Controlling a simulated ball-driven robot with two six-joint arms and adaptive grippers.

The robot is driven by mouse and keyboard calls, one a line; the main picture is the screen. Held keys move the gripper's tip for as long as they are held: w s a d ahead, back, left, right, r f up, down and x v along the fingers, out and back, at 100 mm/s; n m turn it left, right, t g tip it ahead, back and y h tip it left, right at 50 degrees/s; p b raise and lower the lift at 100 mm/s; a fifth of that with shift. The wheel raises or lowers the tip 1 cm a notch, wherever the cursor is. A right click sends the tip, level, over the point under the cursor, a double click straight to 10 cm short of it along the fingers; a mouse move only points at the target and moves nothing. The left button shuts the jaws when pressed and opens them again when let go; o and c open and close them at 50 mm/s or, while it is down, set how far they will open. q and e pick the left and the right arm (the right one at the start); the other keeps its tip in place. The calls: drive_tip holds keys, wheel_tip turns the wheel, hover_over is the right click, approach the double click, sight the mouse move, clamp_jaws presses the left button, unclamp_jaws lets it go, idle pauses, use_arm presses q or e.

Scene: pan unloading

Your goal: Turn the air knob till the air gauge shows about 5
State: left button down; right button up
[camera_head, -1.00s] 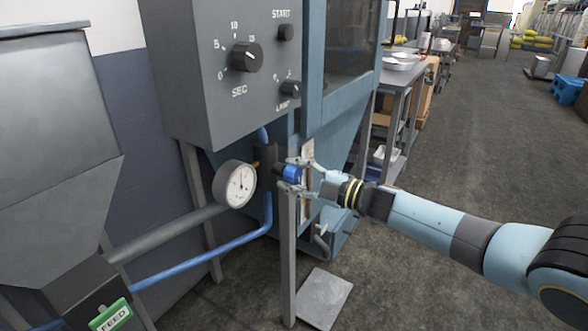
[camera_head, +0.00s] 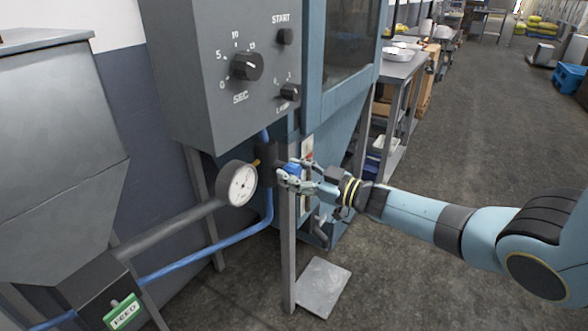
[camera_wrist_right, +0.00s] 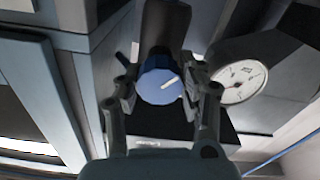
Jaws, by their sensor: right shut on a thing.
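The blue air knob (camera_head: 291,170) sits on a dark regulator body under the grey control box. In the right wrist view the knob (camera_wrist_right: 161,84) shows a white mark pointing to the upper right. My right gripper (camera_head: 293,176) is shut on the knob, with a finger on each side of it in the wrist view (camera_wrist_right: 160,100). The round white air gauge (camera_head: 238,184) is just left of the knob. It also shows in the wrist view (camera_wrist_right: 240,82); its needle is too small to read surely. My left gripper is not in view.
The grey control box (camera_head: 215,110) with its timer knob (camera_head: 246,67) hangs above the gauge. A grey post (camera_head: 288,250) stands below the knob. Blue air pipe (camera_head: 215,244) runs at the lower left. Open floor lies to the right.

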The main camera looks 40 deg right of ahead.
drive_tip(key=shift+m, duration=1)
drive_tip(key=shift+f, duration=0.1)
drive_tip(key=o, duration=1.2)
drive_tip(key=v, duration=1.2)
